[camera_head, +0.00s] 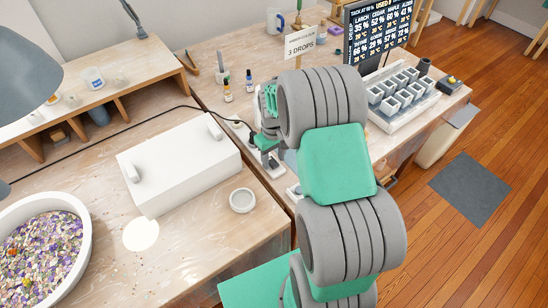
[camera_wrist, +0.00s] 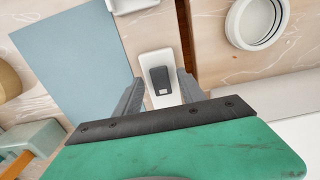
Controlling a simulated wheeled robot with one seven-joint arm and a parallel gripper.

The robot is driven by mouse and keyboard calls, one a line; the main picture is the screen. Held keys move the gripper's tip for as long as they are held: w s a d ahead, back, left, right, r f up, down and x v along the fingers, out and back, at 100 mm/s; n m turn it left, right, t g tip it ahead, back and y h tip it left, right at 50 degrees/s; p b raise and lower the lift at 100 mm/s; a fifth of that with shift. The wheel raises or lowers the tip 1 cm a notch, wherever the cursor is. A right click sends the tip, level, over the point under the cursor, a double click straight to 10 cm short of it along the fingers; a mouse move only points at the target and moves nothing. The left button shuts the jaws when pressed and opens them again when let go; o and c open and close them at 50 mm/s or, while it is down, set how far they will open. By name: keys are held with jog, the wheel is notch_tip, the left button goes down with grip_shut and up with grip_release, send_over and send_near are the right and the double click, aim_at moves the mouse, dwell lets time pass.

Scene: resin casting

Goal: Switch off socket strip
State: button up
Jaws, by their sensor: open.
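The socket strip is white. Its end shows in the wrist view (camera_wrist: 158,58), with a dark rocker switch (camera_wrist: 160,78) on it. A white part of it appears in the head view (camera_head: 238,129), beside my gripper, which hides much of the rest. My gripper (camera_head: 268,160) points down over the bench near the strip. In the wrist view its two grey fingers (camera_wrist: 160,90) stand apart on either side of the strip's switch end, with nothing held between them. I cannot tell whether they touch the strip or which way the rocker is tipped.
A white box (camera_head: 180,160) and a small round dish (camera_head: 242,200) stand left of my gripper. A blue-grey sheet (camera_wrist: 75,55) lies beside the strip. Small bottles (camera_head: 228,92), a "3 DROPS" sign (camera_head: 301,45) and a mold tray (camera_head: 402,98) stand behind. A black cable runs across the bench.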

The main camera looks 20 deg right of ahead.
jog(key=shift+f, duration=0.2)
grip_shut()
dwell(0.4)
